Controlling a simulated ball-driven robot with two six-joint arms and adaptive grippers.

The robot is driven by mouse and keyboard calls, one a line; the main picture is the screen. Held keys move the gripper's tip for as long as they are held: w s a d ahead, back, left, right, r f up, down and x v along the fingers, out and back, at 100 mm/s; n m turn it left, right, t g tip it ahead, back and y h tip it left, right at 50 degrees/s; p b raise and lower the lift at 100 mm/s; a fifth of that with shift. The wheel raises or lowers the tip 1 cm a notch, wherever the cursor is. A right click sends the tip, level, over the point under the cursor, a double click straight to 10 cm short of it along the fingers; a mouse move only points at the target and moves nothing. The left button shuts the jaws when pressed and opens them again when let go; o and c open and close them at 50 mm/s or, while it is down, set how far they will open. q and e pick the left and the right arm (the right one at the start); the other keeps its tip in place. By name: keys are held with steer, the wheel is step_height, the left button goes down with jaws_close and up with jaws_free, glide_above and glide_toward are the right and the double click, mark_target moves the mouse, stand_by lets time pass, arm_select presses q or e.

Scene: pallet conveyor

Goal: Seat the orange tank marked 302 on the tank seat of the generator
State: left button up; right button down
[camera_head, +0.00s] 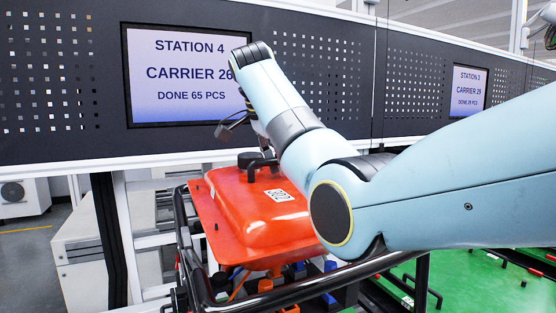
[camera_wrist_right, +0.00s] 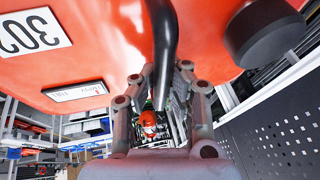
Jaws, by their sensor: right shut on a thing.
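The orange tank (camera_head: 255,205) shows in the head view with a white label (camera_head: 279,195); the wrist view shows its marking 302 (camera_wrist_right: 33,31). A black cap (camera_wrist_right: 265,30) and a black handle (camera_wrist_right: 163,40) are on its top. My right gripper (camera_wrist_right: 165,82) is shut on the handle, fingers on both sides of it. In the head view my wrist hides most of that gripper. The tank is over the generator's black tube frame (camera_head: 190,262), slightly tilted in the picture. The tank seat is hidden under it, so I cannot tell whether they touch. My left gripper is not in view.
A dark perforated panel (camera_head: 330,80) with a Station 4 screen (camera_head: 186,75) stands close behind the tank. A green surface (camera_head: 475,285) lies at the lower right. A white cabinet (camera_head: 85,250) stands at the left.

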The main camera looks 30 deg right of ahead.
mark_target(279, 179)
steer(key=shift+f, duration=2)
steer(key=shift+a+f, duration=0.1)
steer(key=shift+f, duration=1.35)
stand_by(1.1)
steer(key=c, duration=1.4)
jaws_free()
steer(key=shift+s, duration=0.15)
steer(key=shift+o, duration=0.9)
steer(key=shift+a+f, duration=0.1)
steer(key=shift+f, duration=0.15)
steer(key=o, duration=0.7)
steer(key=shift+r, duration=0.1)
steer(key=shift+c, duration=0.2)
steer(key=shift+r, duration=0.15)
steer(key=shift+r, duration=3.4)
